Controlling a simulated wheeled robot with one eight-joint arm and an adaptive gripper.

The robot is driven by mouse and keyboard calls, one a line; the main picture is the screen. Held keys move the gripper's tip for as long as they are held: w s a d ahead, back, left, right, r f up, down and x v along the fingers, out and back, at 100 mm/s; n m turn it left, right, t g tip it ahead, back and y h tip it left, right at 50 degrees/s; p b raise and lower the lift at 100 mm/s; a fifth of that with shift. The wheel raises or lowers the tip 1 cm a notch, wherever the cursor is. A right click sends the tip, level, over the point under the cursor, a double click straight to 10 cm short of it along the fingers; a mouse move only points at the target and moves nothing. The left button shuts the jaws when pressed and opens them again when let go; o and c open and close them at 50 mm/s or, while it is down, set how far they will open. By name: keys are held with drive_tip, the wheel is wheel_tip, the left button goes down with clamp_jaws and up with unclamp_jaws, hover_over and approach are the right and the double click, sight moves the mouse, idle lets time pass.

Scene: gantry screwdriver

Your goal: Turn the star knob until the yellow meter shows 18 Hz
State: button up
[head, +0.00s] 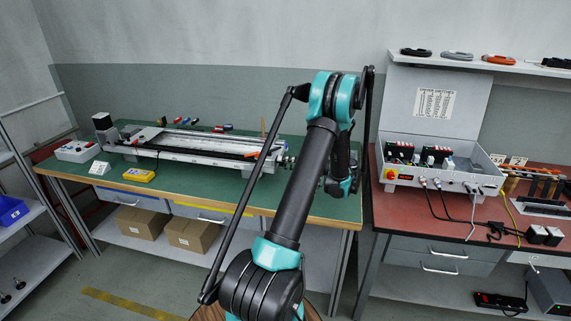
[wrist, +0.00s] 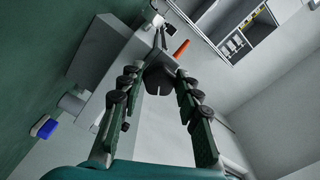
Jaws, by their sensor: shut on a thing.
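The yellow meter (head: 139,175) lies on the green bench near its front edge, left of centre in the head view. Its reading is too small to make out. The star knob (wrist: 160,76) is a dark lobed knob between my fingertips in the wrist view. My gripper (wrist: 160,88) is shut on it, with one finger on each side. In the head view, the long gantry (head: 195,147) lies along the bench. Its right end is close to my arm, which partly hides that area.
A grey-white control box (head: 74,151) and a small white card (head: 100,168) are near the meter. Loose tools lie behind the gantry. At right, a red-topped bench (head: 440,215) bears an open case (head: 437,172) with cables. An orange object (wrist: 181,48) shows beyond the knob.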

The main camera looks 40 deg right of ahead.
drive_tip(key=m, duration=0.6)
drive_tip(key=shift+m, duration=0.4)
idle(0.3)
drive_tip(key=o, duration=1.2)
drive_tip(key=shift+c, duration=0.2)
drive_tip(key=shift+s+d, duration=0.1)
drive_tip(key=shift+d, duration=0.05)
drive_tip(key=v, duration=1.1)
drive_tip(key=shift+s+d, duration=0.2)
drive_tip(key=shift+s, duration=0.1)
drive_tip(key=shift+s, duration=0.1)
